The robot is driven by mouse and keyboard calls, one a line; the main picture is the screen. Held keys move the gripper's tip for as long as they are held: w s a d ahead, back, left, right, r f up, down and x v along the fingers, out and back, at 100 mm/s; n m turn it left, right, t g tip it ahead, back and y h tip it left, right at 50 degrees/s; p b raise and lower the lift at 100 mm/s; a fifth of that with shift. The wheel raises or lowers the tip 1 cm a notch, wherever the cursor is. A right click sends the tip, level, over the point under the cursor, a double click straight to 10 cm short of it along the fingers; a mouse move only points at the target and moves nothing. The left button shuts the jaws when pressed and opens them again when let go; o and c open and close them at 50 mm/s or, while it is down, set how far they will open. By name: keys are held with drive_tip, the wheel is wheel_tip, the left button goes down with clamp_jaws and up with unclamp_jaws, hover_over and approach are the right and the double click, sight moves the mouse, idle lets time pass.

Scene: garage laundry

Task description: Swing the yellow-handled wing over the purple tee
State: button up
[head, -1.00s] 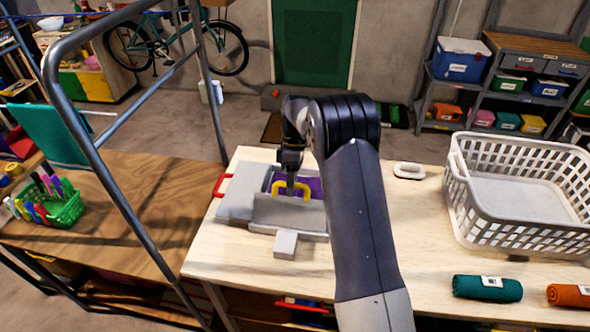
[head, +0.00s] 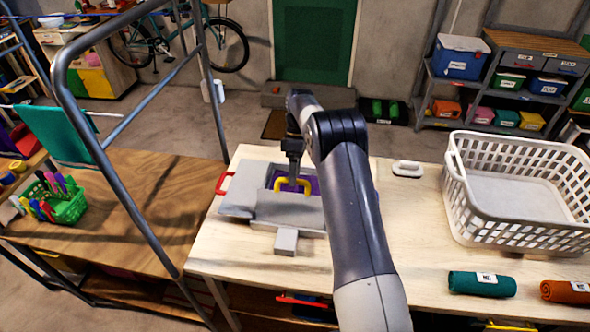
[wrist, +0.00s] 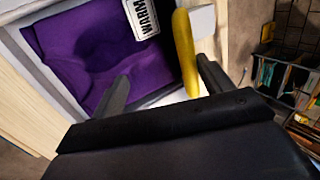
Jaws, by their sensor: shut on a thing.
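The grey folding board (head: 238,196) lies on the pale worktop. The purple tee (head: 312,183) is in its middle, partly hidden by the front wing and my gripper; it also shows in the wrist view (wrist: 95,55) with a white "WARM" label. The front wing (head: 288,210) is a grey panel with a yellow handle (head: 306,185) at its far edge. It looks tilted up in front of the tee. My gripper (head: 293,181) comes down from above and is shut on the yellow handle, which shows between the fingers in the wrist view (wrist: 185,55).
A red handle (head: 224,182) is on the board's left side. A grey block (head: 286,241) sits at its front. A white basket (head: 455,205), a teal roll (head: 482,284) and an orange roll (head: 566,292) are to the right. A metal frame (head: 110,165) stands at the left.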

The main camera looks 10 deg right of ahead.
drive_tip(key=shift+o, duration=0.2)
drive_tip(key=shift+w+d+r, duration=0.2)
drive_tip(key=shift+w+d, duration=0.1)
drive_tip(key=shift+w, duration=0.05)
drive_tip(key=shift+w+r, duration=0.15)
drive_tip(key=shift+r, duration=0.15)
drive_tip(key=shift+b+v, duration=0.55)
drive_tip(key=shift+v, duration=0.5)
drive_tip(key=c, duration=0.7)
drive_tip(key=shift+p+v, duration=0.55)
drive_tip(key=shift+v, duration=1.55)
drive_tip(key=shift+c, duration=0.2)
drive_tip(key=shift+s+a, duration=0.2)
drive_tip(key=shift+s, duration=0.05)
drive_tip(key=shift+w+x, duration=0.15)
drive_tip(key=shift+x, duration=1.7)
drive_tip(key=shift+w+x, duration=0.1)
drive_tip(key=shift+x, duration=1.7)
drive_tip(key=shift+d, duration=0.2)
